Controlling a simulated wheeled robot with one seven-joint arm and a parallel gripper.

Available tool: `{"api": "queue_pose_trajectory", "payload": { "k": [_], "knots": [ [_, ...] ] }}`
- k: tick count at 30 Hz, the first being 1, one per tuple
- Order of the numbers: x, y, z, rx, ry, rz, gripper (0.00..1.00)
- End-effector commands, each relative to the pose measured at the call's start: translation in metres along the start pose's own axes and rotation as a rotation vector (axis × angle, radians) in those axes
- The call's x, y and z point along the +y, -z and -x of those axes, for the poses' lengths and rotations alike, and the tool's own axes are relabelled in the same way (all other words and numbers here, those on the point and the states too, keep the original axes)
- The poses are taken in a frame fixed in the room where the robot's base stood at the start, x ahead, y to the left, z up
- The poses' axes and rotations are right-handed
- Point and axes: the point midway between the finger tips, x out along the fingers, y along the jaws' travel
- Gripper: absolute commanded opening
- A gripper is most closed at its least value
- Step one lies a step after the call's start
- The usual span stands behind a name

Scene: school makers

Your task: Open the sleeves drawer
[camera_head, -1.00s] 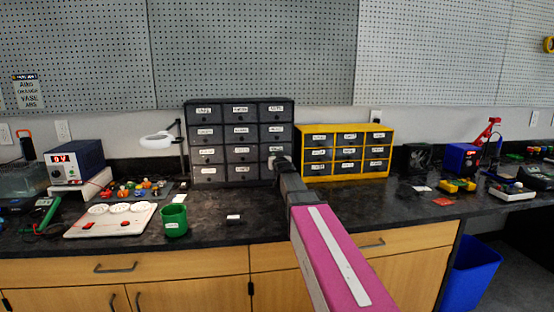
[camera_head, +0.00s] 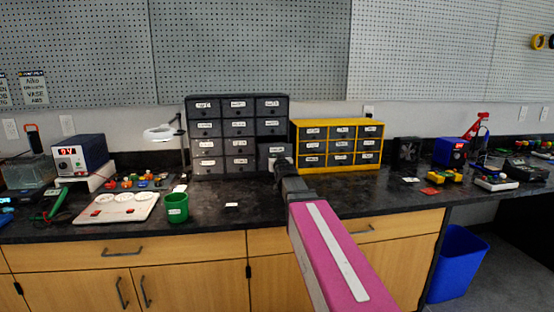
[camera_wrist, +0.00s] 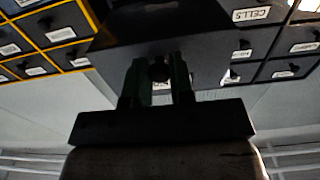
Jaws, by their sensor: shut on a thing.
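A dark grey drawer cabinet (camera_head: 188,150) with labelled fronts stands on the counter. One drawer (camera_head: 264,151) in its lower right part sticks out from the other fronts. Its label is too small to read, so I cannot confirm that it is the sleeves drawer. My gripper (camera_head: 281,162) is at this drawer's front, below the label. In the wrist view, my gripper (camera_wrist: 160,72) is shut on the drawer's dark knob (camera_wrist: 159,70), and the pulled-out drawer (camera_wrist: 150,38) fills the upper middle. The drawer's inside is hidden.
A yellow drawer cabinet (camera_head: 292,145) stands close on the right. A green cup (camera_head: 177,210), a white board (camera_head: 118,212) and a lamp (camera_head: 158,133) are on the left. The counter (camera_head: 220,222) before the cabinet is mostly clear, with a small white label (camera_head: 232,205).

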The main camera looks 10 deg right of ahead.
Motion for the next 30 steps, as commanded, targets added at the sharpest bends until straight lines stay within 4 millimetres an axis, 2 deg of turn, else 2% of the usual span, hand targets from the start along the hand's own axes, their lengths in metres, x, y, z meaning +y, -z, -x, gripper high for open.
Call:
{"api": "queue_pose_trajectory", "payload": {
  "k": [8, 9, 11, 23, 30],
  "knots": [
    [0.0, 0.0, -0.001, 0.001, 0.0, 0.0, 0.0],
    [0.0, 0.0, -0.001, 0.001, 0.0, 0.0, 0.28],
    [0.0, 0.0, -0.001, 0.001, 0.0, 0.0, 0.45],
    [0.0, 0.0, 0.004, 0.001, 0.0, 0.0, 0.45],
    [0.0, 0.0, 0.033, 0.001, 0.0, 0.0, 0.45]
  ]
}}
